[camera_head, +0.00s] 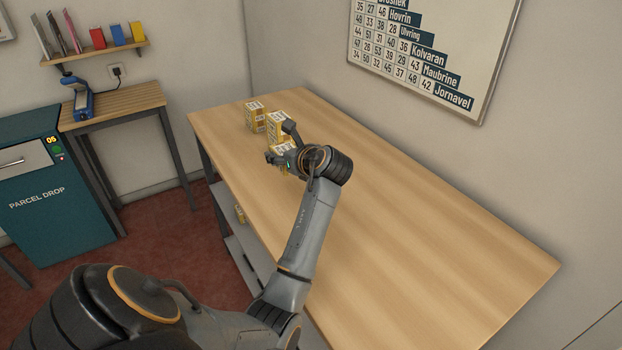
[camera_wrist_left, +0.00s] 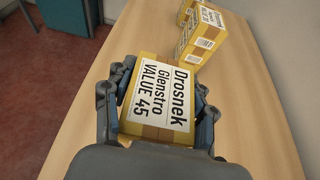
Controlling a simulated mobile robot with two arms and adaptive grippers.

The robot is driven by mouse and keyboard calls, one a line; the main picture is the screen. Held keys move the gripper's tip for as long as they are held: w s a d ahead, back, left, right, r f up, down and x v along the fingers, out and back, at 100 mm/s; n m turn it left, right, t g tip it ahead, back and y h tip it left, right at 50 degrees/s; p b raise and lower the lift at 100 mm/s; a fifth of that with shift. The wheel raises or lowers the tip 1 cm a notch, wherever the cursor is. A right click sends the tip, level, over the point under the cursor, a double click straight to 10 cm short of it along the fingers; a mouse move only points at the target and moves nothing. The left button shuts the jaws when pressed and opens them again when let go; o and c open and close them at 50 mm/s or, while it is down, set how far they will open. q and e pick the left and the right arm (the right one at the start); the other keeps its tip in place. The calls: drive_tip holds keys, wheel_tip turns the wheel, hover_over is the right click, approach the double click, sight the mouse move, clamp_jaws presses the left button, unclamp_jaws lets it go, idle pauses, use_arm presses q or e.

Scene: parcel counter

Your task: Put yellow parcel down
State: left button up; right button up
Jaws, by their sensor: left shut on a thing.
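My left gripper (camera_head: 282,156) is over the far end of the wooden counter (camera_head: 400,220). It is shut on a yellow parcel (camera_wrist_left: 160,100), with a finger on each side in the left wrist view. The parcel's white label reads "Drosnek Glenstro VALUE 45". My right gripper is in neither view.
Two more yellow parcels, one nearer (camera_head: 278,122) and one farther left (camera_head: 254,116), stand on the counter just beyond my gripper. The counter's right part is clear. A teal parcel drop box (camera_head: 55,200) and a small side table (camera_head: 115,102) stand at left.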

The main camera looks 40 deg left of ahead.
use_arm(q)
drive_tip(key=w+f, duration=0.2)
drive_tip(key=w+d+f, duration=0.1)
drive_tip(key=w+f, duration=0.1)
drive_tip(key=w, duration=0.1)
drive_tip(key=w+d+f, duration=0.1)
drive_tip(key=w+f, duration=0.1)
drive_tip(key=f, duration=0.1)
drive_tip(key=shift+w+d+b, duration=0.15)
drive_tip(key=shift+b, duration=0.15)
drive_tip(key=shift+f, duration=1.6)
drive_tip(key=o, duration=1.4)
drive_tip(key=shift+f, duration=0.1)
drive_tip(key=shift+c, duration=0.2)
drive_tip(key=v, duration=1.2)
